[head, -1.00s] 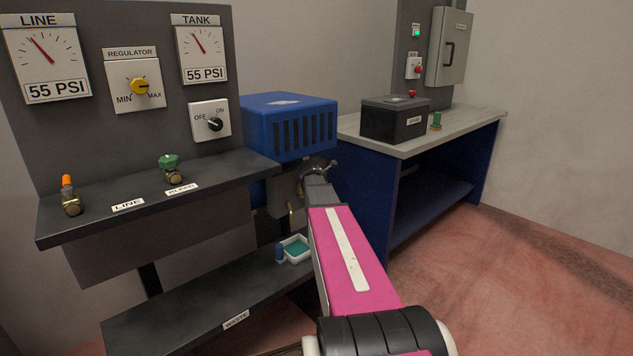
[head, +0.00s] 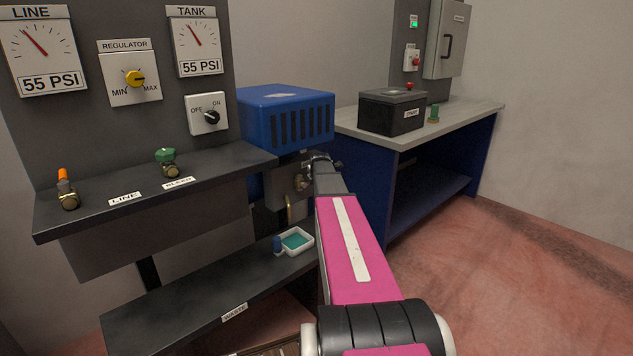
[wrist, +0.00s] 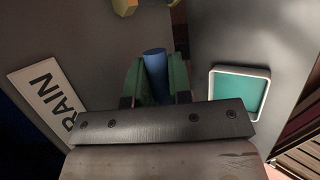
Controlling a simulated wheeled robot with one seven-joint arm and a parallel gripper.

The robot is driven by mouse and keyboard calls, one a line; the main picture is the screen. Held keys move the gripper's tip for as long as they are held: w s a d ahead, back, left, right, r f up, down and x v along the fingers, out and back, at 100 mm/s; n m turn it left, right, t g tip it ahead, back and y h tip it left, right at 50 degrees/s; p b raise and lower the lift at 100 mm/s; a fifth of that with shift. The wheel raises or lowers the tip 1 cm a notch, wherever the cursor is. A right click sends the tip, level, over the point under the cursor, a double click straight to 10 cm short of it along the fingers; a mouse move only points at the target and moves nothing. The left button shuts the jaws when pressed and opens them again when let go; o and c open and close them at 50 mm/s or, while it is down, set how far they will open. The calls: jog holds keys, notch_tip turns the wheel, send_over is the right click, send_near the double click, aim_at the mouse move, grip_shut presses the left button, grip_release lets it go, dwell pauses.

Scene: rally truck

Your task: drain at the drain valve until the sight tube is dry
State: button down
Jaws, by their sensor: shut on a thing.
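My gripper (head: 320,162) reaches toward the dark unit below the blue box. In the wrist view, its green fingers (wrist: 157,82) are shut on a blue cylindrical handle (wrist: 154,62). A white label (wrist: 45,95) beside it, partly cut off, reads "RAIN". The valve body is mostly hidden by the gripper. In the head view, a yellowish upright tube (head: 289,208) hangs under the unit; I cannot tell whether it is the sight tube or holds liquid. A white tray with teal inside (head: 308,249) is on the lower shelf, and also shows in the wrist view (wrist: 212,92).
The blue box (head: 290,118) is just above my gripper. The dark shelf (head: 110,205) at left carries brass valves. Both gauges read 55 PSI. A workbench (head: 440,125) stands at right; the floor before it is clear.

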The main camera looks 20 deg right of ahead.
dwell(0.3)
jog(key=c, duration=1)
grip_release()
jog(key=shift+c, duration=0.2)
jog(key=v, duration=1)
jog(key=shift+s+r, duration=0.2)
jog(key=shift+r, duration=0.1)
jog(key=shift+a, duration=0.1)
